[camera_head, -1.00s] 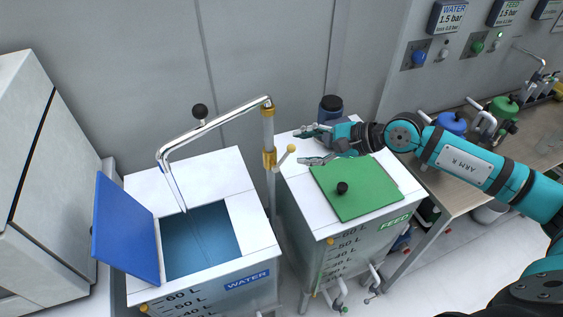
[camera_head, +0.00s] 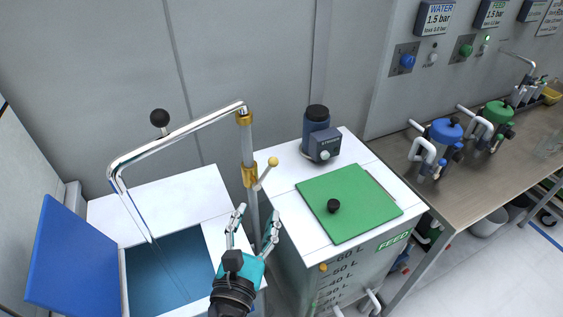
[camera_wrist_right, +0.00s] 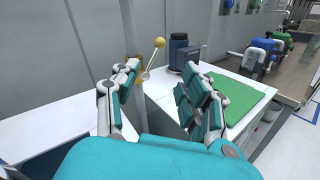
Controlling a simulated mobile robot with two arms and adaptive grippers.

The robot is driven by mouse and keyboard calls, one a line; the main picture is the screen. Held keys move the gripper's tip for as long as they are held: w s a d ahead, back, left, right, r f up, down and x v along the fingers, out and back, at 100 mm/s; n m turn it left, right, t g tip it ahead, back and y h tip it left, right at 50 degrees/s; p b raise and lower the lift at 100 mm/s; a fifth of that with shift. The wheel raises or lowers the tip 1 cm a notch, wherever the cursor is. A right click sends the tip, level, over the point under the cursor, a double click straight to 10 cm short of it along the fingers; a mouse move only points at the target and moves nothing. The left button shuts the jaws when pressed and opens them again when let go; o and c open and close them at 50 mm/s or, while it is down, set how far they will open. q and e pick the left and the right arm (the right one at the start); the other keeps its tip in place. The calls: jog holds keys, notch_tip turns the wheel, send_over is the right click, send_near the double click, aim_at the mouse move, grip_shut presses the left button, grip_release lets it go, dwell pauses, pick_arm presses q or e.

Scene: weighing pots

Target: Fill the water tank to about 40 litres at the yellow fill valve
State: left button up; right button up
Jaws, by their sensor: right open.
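The water tank (camera_head: 215,241) stands at the lower left with its blue lid (camera_head: 72,262) swung open to the left. Blue shows inside the opening. A chrome spout (camera_head: 180,132) with a black knob reaches over the opening, and a thin streak runs down from its tip. The yellow fill valve (camera_head: 249,175) sits on the post behind the tank's right side; its lever ends in a yellow ball (camera_head: 273,161), also in the right wrist view (camera_wrist_right: 159,42). My right gripper (camera_head: 254,222) is open and empty, fingers pointing toward the valve, apart from the lever. My left gripper is not in view.
The feed tank (camera_head: 385,246) stands to the right with its green lid (camera_head: 350,200) closed and a dark blue device (camera_head: 318,135) on top. A bench (camera_head: 480,190) with blue and green pumps is farther right. The tank's level scale is not visible.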

aim_at(273, 163)
jog(key=p+x, duration=0.2)
jog(key=x, duration=1.4)
jog(key=shift+w, duration=0.2)
grip_shut()
jog(key=shift+w+f, duration=0.15)
jog(key=shift+f, duration=0.2)
